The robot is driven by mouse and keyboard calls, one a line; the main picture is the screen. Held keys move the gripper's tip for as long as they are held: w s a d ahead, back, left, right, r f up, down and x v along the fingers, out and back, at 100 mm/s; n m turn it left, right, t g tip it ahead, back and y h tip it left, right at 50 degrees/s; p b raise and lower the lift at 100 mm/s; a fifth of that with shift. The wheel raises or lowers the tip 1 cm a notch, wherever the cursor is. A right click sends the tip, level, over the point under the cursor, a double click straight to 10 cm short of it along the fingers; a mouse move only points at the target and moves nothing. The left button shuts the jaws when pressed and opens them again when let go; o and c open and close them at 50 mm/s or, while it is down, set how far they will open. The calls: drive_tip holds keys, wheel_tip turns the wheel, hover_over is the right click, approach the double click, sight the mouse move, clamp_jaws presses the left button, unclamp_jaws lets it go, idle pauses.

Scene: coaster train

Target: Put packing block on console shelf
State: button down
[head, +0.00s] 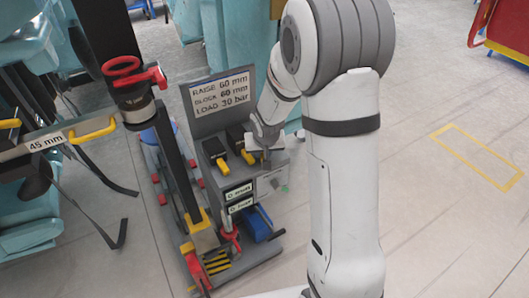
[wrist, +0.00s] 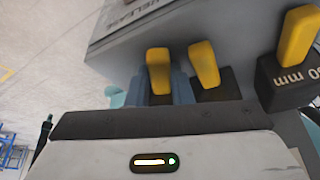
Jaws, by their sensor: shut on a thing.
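The grey console (head: 268,183) stands at the centre of the head view, with black packing blocks with yellow handles on its top shelf. My gripper (head: 264,142) is at the right end of that shelf. In the wrist view its blue-grey fingers (wrist: 160,88) are shut on the yellow handle of a packing block (wrist: 158,70). The block's body is mostly hidden behind my gripper, so I cannot tell whether it touches the shelf. A second block's yellow handle (wrist: 204,64) is close beside it. A third block (wrist: 283,85), label partly cut to "0 mm", is farther right.
A sign (head: 220,92) reading raise 60 mm, block 60 mm, load 30 bar stands behind the console. A dark post with a red valve (head: 135,75) and a bar labelled 45 mm (head: 45,142) are at left. Open floor (head: 430,210) lies at right.

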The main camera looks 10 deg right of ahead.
drive_tip(key=c, duration=1.6)
unclamp_jaws()
drive_tip(key=shift+o, duration=0.2)
drive_tip(key=shift+r, duration=0.1)
drive_tip(key=shift+s+r, duration=0.1)
drive_tip(key=shift+r, duration=0.2)
drive_tip(key=p+v, duration=0.2)
drive_tip(key=v, duration=0.9)
drive_tip(key=s+d+r+g, duration=0.1)
drive_tip(key=s+r, duration=0.2)
drive_tip(key=s, duration=0.7)
drive_tip(key=s+d+r+g, duration=0.1)
drive_tip(key=s+r, duration=0.2)
drive_tip(key=s, duration=0.7)
drive_tip(key=shift+s+d+r+n+g, duration=0.25)
drive_tip(key=shift+s+d+n+g, duration=0.05)
drive_tip(key=shift+d+n, duration=0.1)
